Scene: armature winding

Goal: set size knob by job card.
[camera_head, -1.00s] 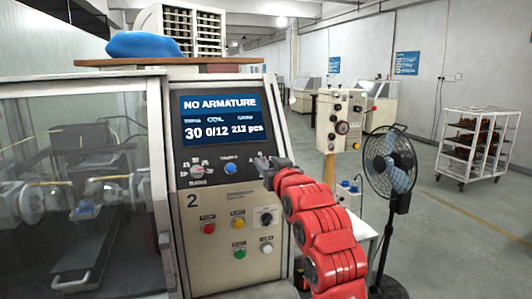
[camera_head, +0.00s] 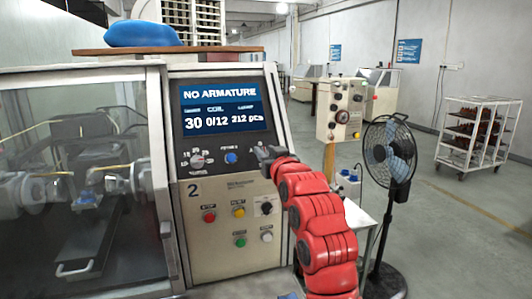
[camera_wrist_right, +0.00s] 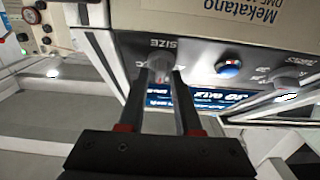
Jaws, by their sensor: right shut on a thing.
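The size knob (camera_wrist_right: 159,64) is a grey knob beside the printed word SIZE on the machine's panel. In the right wrist view my right gripper (camera_wrist_right: 162,74) has one finger on each side of it and is shut on it. In the head view the right gripper (camera_head: 262,153) is at the panel's upper right, hiding that knob and most of its scale. The screen (camera_head: 223,107) reads "NO ARMATURE", 30, coil 0/12 and 212 pcs. I cannot make out a job card. My left gripper is not in view.
A blue button (camera_head: 231,158) and another knob (camera_head: 197,159) sit left of the gripper. Coloured push buttons, including a red one (camera_head: 209,217), and a black selector (camera_head: 266,208) are below. A fan (camera_head: 389,150) and a pedestal control box (camera_head: 341,110) stand to the right.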

